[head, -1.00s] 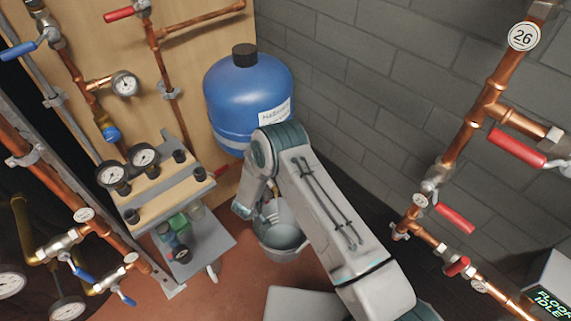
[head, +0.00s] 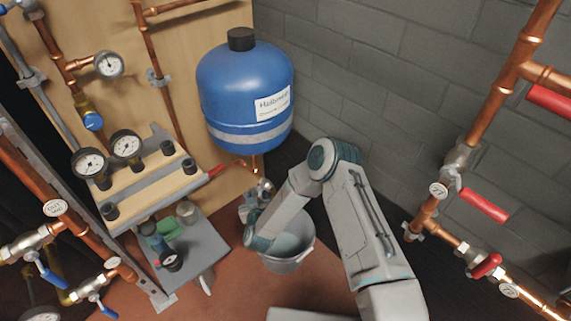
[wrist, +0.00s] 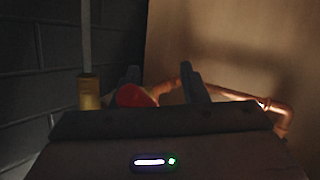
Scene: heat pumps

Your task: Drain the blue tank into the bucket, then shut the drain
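The blue tank (head: 240,85), with a black cap and a white label, stands against the wooden panel in the head view. A copper outlet and valve fittings (head: 262,186) hang below it. The grey bucket (head: 296,262) stands on the floor beneath, partly covered by my arm. My gripper (head: 252,208) is low by the bucket and the fittings, small and partly hidden in the head view. In the wrist view my gripper (wrist: 160,74) has its two dark fingers apart. A rounded red part (wrist: 133,95), possibly a valve handle, shows close to the left finger; contact cannot be told.
A copper pipe (wrist: 285,108) bends along the panel in the wrist view, and a brass fitting (wrist: 88,92) stands at left. A grey shelf (head: 205,245) with small bottles stands left of the bucket. Copper pipes with red levers (head: 484,205) run along the right.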

